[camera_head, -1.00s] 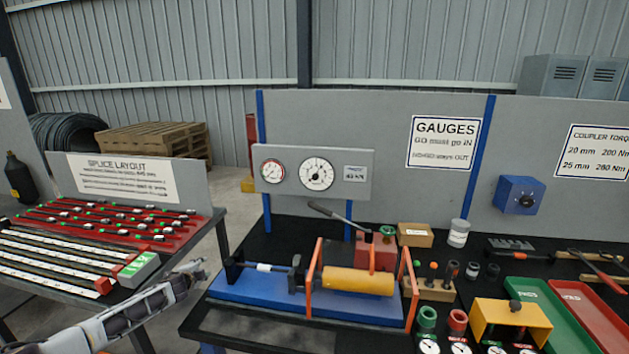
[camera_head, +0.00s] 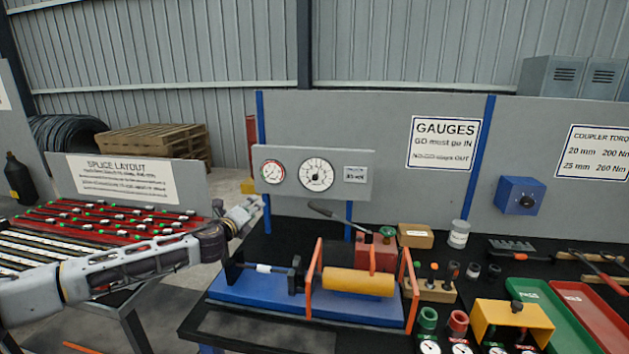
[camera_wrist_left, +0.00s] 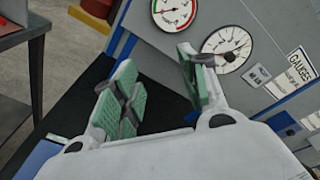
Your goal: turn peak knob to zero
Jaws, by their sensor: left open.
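The large white dial gauge (camera_head: 316,175) is on the grey panel above the test rig. It also shows in the wrist view (camera_wrist_left: 234,41), where a small dark piece (camera_wrist_left: 205,60), possibly the peak knob, shows near its middle. The dial's exact pointer reading is too small to tell. My left gripper (camera_head: 250,212) is left of and below the gauge panel, apart from it. In the wrist view its green-padded fingers (camera_wrist_left: 158,92) are spread with nothing between them. The right finger overlaps the view of the dial's lower left edge. My right gripper is not in view.
Below are a blue rig base (camera_head: 260,293), a yellow cylinder (camera_head: 358,282) and a pump lever (camera_head: 330,213).

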